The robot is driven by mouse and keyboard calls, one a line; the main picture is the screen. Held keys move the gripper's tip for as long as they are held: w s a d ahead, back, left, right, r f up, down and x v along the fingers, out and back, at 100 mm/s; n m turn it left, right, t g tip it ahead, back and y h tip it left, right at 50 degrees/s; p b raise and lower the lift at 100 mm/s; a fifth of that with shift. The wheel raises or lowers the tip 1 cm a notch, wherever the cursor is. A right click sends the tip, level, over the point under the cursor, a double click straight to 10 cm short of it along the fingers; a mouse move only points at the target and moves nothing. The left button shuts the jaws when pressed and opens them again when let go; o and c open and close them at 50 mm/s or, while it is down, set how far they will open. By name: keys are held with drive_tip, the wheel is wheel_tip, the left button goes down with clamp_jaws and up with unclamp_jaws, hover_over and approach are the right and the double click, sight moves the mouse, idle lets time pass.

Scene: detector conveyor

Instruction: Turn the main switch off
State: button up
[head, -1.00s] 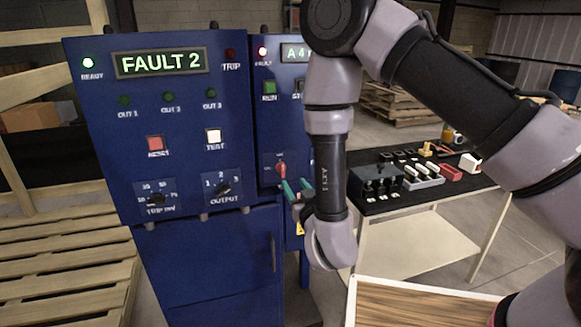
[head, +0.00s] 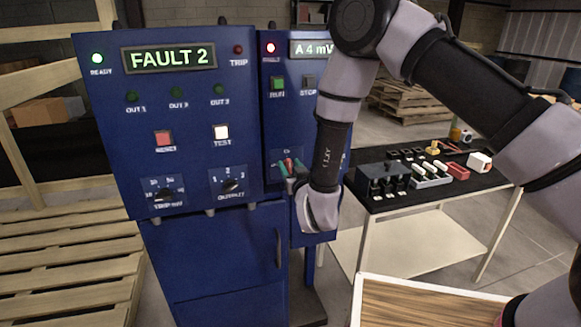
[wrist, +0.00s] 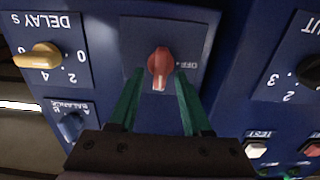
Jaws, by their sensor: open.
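The main switch is a red rotary knob (wrist: 160,62) on a dark blue plate, upside down in the wrist view. Its white mark points down in that picture, and the "OFF" label lies to its right. My gripper (wrist: 159,74) is open, with one green finger on each side of the knob. Slight gaps seem to show; I cannot tell whether either finger touches. In the head view, my gripper (head: 292,169) is at the right cabinet, and the red knob (head: 288,163) is partly hidden between the fingers.
The left blue cabinet (head: 190,108) shows FAULT 2. In the wrist view, a yellow delay knob (wrist: 38,57) and a blue balance knob (wrist: 71,125) lie left of the switch. A black table (head: 440,193) with small parts stands right. A wooden-topped surface (head: 425,305) is in front.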

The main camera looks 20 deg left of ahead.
clamp_jaws()
drive_tip(key=shift+s+n, duration=0.1)
drive_tip(key=shift+n, duration=0.2)
drive_tip(key=n, duration=0.3)
drive_tip(key=shift+s+a+f+n, duration=0.1)
drive_tip(key=shift+a+n, duration=0.1)
drive_tip(key=shift+n, duration=0.2)
drive_tip(key=n, duration=0.4)
drive_tip(key=shift+s+a+f+n, duration=0.1)
drive_tip(key=shift+a+f+n, duration=0.05)
drive_tip(key=shift+n, duration=0.15)
drive_tip(key=shift+a+f+n, duration=0.1)
drive_tip(key=shift+f+n, duration=0.15)
drive_tip(key=shift+n, duration=1.95)
drive_tip(key=shift+f+n, duration=0.2)
drive_tip(key=shift+n, duration=2)
